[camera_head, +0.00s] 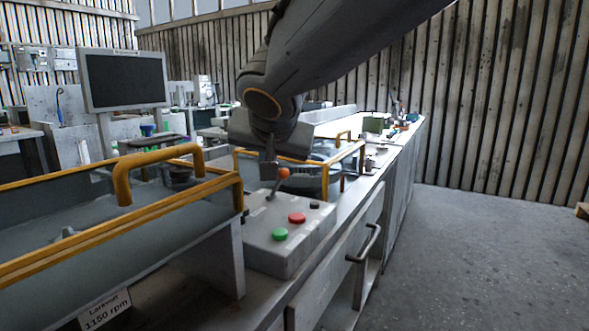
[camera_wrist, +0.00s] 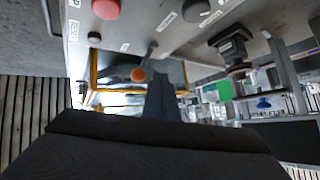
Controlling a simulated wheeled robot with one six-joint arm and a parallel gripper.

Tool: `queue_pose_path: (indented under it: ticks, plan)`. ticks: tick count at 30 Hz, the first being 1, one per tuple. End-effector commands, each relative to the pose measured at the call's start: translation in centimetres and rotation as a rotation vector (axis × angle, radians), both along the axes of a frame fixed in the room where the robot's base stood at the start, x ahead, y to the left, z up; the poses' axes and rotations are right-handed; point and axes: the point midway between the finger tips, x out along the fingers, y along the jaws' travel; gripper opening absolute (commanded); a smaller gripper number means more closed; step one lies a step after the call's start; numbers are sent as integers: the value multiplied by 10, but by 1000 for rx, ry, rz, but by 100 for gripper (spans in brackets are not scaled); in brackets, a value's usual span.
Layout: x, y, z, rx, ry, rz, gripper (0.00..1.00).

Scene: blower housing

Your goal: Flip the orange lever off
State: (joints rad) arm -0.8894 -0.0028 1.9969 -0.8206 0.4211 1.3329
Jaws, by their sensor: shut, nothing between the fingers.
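The orange lever has a ball knob (camera_head: 284,172) on a thin metal shaft that rises from the far end of a grey control box (camera_head: 290,255). In the head view the shaft leans up and to the right. The knob also shows in the wrist view (camera_wrist: 138,75), just left of my fingers. My gripper (camera_head: 268,172) is shut and empty, pointing down just left of the knob. It also shows as a dark finger shape in the wrist view (camera_wrist: 160,82). Whether it touches the lever I cannot tell. The lever's label is not readable.
The box also bears a green button (camera_head: 280,233), a red button (camera_head: 297,217) and a small black button (camera_head: 314,204). A yellow-framed guard with a handle (camera_head: 123,180) stands at left, another (camera_head: 342,152) behind the lever. The floor at right is clear.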

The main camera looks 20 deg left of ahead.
Motion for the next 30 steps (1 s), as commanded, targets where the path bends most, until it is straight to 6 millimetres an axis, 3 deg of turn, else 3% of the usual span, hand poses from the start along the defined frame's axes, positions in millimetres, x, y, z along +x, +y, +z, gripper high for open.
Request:
queue_pose_path:
  ticks: [13,30]
  plan:
    - [2,-3,17,3,-2,-6,0]
    - [-3,5,25,3,-2,-5,0]
